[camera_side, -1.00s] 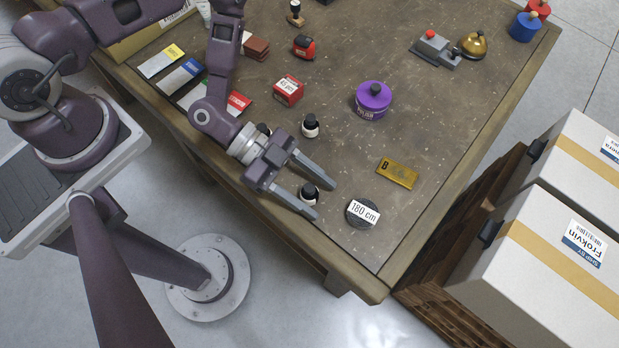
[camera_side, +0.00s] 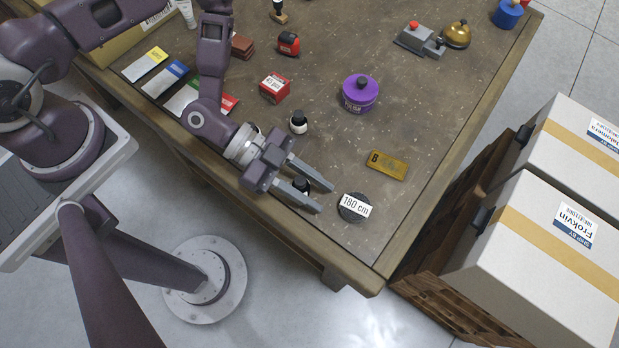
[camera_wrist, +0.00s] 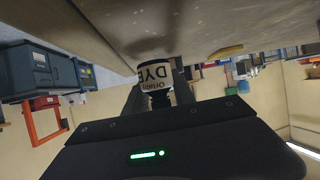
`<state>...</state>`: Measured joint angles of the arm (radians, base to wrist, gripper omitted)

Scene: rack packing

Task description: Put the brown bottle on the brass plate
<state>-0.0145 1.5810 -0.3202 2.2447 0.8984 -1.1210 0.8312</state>
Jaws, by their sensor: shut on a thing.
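My gripper (camera_side: 318,197) is low over the near edge of the table, its two fingers shut on a small dark bottle with a white label (camera_side: 302,186). The bottle is partly hidden by the fingers. In the wrist view the held bottle (camera_wrist: 154,74) shows a pale label with "DYE" on it, between the fingers. Its brown colour is hard to make out. The brass plate (camera_side: 387,165), marked "B", lies flat and bare on the table to the right of my gripper.
A black roll labelled "180 cm" (camera_side: 354,208) lies just right of the fingertips. A second small dark bottle (camera_side: 299,122) stands behind the gripper. A purple tin (camera_side: 359,94) and a red box (camera_side: 274,87) stand farther back. The table between gripper and plate looks clear.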

